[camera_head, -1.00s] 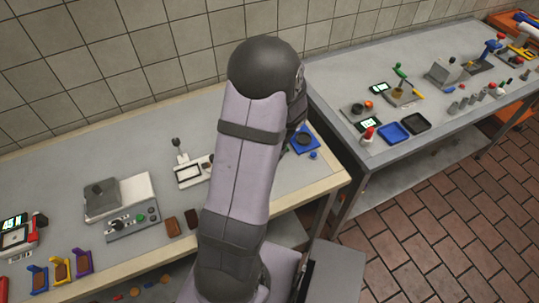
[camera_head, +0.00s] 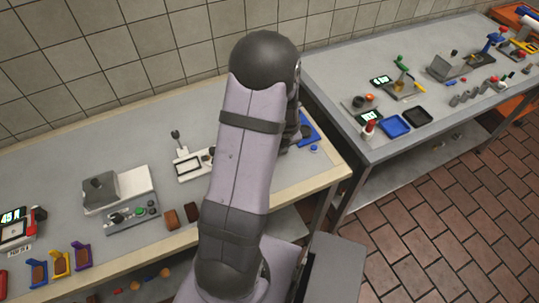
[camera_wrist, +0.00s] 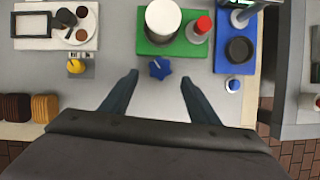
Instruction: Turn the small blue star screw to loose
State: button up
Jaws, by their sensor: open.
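A blue star-shaped screw (camera_wrist: 159,68) is at the front edge of a green board (camera_wrist: 148,46) in the wrist view. My gripper (camera_wrist: 160,77) is open and empty. Its two fingers are spread to the left and right of the star screw, with their tips near its height in the picture; I cannot tell the vertical gap. A smaller, rounder blue knob (camera_wrist: 233,84) sits to the right, in front of a blue board (camera_wrist: 222,64); it also shows in the head view (camera_head: 314,149). My arm hides the star screw in the head view.
A white cylinder (camera_wrist: 163,17) and a red-capped bottle (camera_wrist: 200,28) stand on the green board. A yellow knob (camera_wrist: 75,66) is left, in front of a white tray (camera_wrist: 30,42). Brown blocks (camera_wrist: 44,107) lie front left. The table's right edge is near.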

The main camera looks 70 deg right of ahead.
jog(key=shift+b+x, duration=0.75)
jog(key=shift+x, duration=1.95)
jog(key=c, duration=1)
jog(key=shift+r, duration=0.1)
jog(key=shift+c, duration=0.2)
